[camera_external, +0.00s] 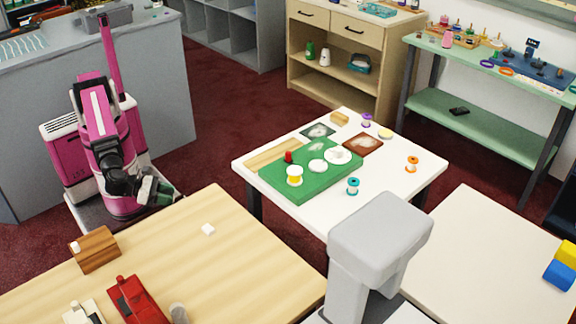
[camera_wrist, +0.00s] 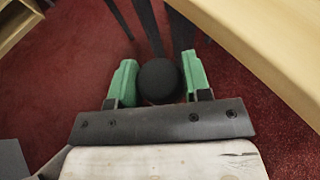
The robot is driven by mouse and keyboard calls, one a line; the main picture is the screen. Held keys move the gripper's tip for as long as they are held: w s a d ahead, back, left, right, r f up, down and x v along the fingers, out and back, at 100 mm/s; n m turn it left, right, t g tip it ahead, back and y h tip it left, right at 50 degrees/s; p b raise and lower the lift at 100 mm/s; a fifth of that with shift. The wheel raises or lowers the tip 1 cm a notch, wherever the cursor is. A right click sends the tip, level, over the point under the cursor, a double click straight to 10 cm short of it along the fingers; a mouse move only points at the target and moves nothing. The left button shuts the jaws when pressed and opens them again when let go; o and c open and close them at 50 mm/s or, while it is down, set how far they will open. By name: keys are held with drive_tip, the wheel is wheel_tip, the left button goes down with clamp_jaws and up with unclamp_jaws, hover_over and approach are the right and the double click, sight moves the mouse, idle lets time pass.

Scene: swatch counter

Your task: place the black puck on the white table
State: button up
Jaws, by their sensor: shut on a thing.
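My gripper (camera_wrist: 158,80) has green fingers, shut on the round black puck (camera_wrist: 160,82) between them in the wrist view. The white table (camera_external: 384,179) stands in the middle of the external view, away from my gripper. It bears a green board (camera_external: 291,183), several thread spools and small swatches.
The light wooden table (camera_external: 240,255) lies between my arm and the front; its edge (camera_wrist: 262,45) shows close by in the wrist view. Another pale table (camera_external: 480,245) with yellow and blue blocks stands at right. A grey post (camera_external: 375,245) rises in front.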

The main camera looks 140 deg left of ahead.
wheel_tip(320, 180, up, 20)
drive_tip(key=shift+r, duration=0.25)
drive_tip(key=w+d+f+m+t+h, duration=0.1)
drive_tip(key=w+d+m+t+h, duration=0.15)
drive_tip(key=w, duration=0.45)
drive_tip(key=w+d+f+m+t+h, duration=0.1)
drive_tip(key=w+d+m+t+h, duration=0.2)
drive_tip(key=w, duration=0.4)
drive_tip(key=m+h, duration=0.5)
hover_over(163, 272)
wheel_tip(163, 272, down, 10)
drive_tip(key=shift+r, duration=0.15)
drive_tip(key=shift+f, duration=2)
drive_tip(key=shift+f, duration=0.1)
